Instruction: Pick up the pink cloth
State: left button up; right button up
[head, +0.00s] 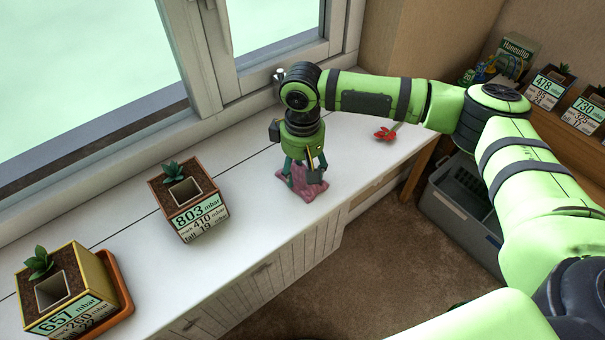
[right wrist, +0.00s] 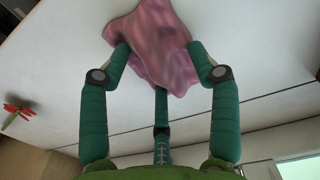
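The pink cloth (head: 309,192) lies crumpled on the white cabinet top, near its front edge. My right gripper (head: 303,178) points down over it, with its green fingers around the cloth. In the right wrist view the cloth (right wrist: 155,45) shows between the three fingers of the gripper (right wrist: 158,62). The fingers are bent inward but their tips stand well apart, at the cloth's sides. Whether the tips press on the cloth is hard to tell. Part of the cloth is hidden behind the fingers in the head view. My left gripper is not in view.
A red flower-like object (head: 385,134) lies right of the gripper. Square planters (head: 187,203) and (head: 68,290) stand to the left, the latter planter in an orange tray (head: 118,283). The window frame (head: 205,60) is behind. A grey crate (head: 460,205) stands on the floor.

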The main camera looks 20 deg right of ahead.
aim_at(302, 167)
jog(key=c, duration=0.5)
jog(key=shift+s+f, duration=0.1)
jog(key=shift+c, duration=0.3)
jog(key=shift+r, duration=0.5)
notch_tip(302, 167, up, 3)
jog(key=shift+r+b, duration=0.1)
jog(key=shift+b, duration=0.35)
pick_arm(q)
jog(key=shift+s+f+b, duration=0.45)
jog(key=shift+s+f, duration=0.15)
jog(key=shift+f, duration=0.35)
pick_arm(e)
jog(key=s+d+r, duration=0.3)
jog(key=s+r, duration=0.4)
jog(key=s, duration=0.4)
